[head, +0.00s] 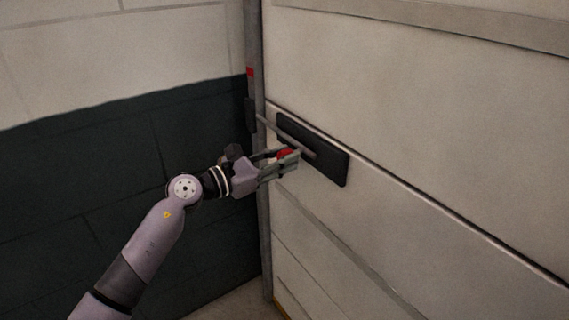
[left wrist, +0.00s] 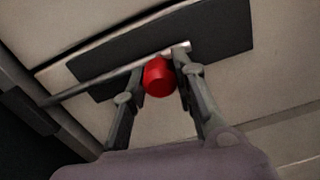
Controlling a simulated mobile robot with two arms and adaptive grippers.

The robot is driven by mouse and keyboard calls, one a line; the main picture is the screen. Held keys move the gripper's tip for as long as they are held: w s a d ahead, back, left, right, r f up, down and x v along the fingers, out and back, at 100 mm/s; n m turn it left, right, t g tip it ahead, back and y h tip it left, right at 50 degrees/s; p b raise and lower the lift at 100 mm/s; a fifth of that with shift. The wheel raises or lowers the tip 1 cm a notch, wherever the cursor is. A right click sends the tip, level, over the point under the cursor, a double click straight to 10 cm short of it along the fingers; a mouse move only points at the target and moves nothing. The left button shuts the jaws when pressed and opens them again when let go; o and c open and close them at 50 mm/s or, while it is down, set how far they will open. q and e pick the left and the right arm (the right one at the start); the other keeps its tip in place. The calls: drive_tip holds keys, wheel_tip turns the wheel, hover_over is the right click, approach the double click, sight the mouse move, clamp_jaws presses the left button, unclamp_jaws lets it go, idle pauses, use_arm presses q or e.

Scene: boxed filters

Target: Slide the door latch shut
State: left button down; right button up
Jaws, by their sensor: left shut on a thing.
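The latch has a dark plate (head: 328,166) on the pale door (head: 430,130) and a grey bolt rod (head: 293,139) that runs from the plate toward the frame post on the left. In the left wrist view the rod (left wrist: 100,84) reaches the dark frame-side piece (left wrist: 28,108); I cannot tell how deep it sits there. A red knob (left wrist: 159,77) is on the rod. My left gripper (head: 290,157) is shut on the red knob, with one finger on each side of it in the left wrist view. My right gripper is not in view.
The grey door post (head: 262,190) stands left of the door, with a small red mark (head: 250,72) and a dark catch (head: 250,113). A wall with a dark lower part (head: 80,200) is at the left. A little floor shows at the bottom.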

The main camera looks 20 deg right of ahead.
use_arm(q)
drive_tip(key=shift+w+a+r, duration=0.1)
drive_tip(key=shift+w+r, duration=0.05)
drive_tip(key=shift+w, duration=0.05)
drive_tip(key=c, duration=1.5)
unclamp_jaws()
drive_tip(key=shift+w, duration=0.1)
drive_tip(key=shift+o, duration=1)
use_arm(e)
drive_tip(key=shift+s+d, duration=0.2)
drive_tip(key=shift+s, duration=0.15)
use_arm(q)
drive_tip(key=v, duration=1.2)
